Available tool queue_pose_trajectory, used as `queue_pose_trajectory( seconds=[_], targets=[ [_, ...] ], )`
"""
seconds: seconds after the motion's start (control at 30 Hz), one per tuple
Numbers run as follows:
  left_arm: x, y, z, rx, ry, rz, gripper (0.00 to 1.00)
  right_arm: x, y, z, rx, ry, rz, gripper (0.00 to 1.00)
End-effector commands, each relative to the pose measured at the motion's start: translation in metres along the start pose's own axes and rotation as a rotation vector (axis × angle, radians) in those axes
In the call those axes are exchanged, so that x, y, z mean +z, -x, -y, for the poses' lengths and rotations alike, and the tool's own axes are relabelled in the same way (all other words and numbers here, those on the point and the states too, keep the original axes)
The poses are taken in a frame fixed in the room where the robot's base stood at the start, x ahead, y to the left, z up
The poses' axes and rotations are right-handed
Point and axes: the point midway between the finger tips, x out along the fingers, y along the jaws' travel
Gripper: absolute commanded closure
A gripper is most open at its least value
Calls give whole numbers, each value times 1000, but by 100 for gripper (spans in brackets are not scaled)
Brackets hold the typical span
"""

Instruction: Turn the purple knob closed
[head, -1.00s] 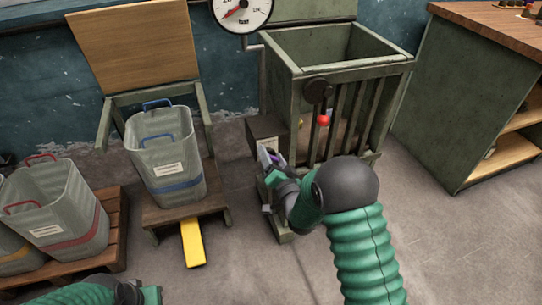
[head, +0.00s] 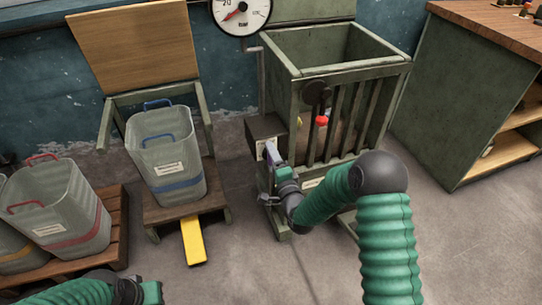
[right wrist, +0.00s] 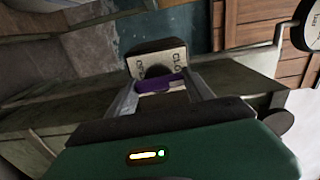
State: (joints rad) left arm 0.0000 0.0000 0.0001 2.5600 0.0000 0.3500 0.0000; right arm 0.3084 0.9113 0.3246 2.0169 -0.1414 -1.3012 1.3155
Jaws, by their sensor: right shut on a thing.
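The purple knob (right wrist: 162,84) shows in the right wrist view as a short bar lying across between my fingers. Behind it is a pale plate (right wrist: 172,62) with lettering at both sides, partly hidden. In the head view the plate is on a dark box at the left side of the green slatted bin (head: 310,85), and my gripper hides the knob. My right gripper (head: 270,150) is shut on the knob, one finger at each end of it. My left gripper (head: 150,292) is at the bottom edge; its fingers cannot be made out.
A lever with a red ball (head: 321,121) is on the bin's front, right of my gripper. A gauge (head: 241,12) hangs above. A grey tub (head: 165,150) stands on a stand with a yellow pedal (head: 193,242). A workbench (head: 460,90) is at right. The floor in front is clear.

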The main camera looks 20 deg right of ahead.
Motion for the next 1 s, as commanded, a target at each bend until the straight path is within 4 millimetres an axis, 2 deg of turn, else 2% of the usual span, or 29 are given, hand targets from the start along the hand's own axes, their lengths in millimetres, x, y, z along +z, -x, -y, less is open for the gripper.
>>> queue_pose_trajectory(
  seconds=[0.63,0.67,0.8,1.0],
  targets=[
    [0,1,0,0,0,0,100,-2,2,-6,12,-54,-5,80],
    [0,1,0,0,0,0,100,-2,2,-6,12,-54,-5,36],
    [0,1,0,0,0,0,100,-2,1,-4,9,-53,-4,18],
    [0,1,0,0,0,0,100,-1,1,-2,5,-52,-2,18]
  ],
)
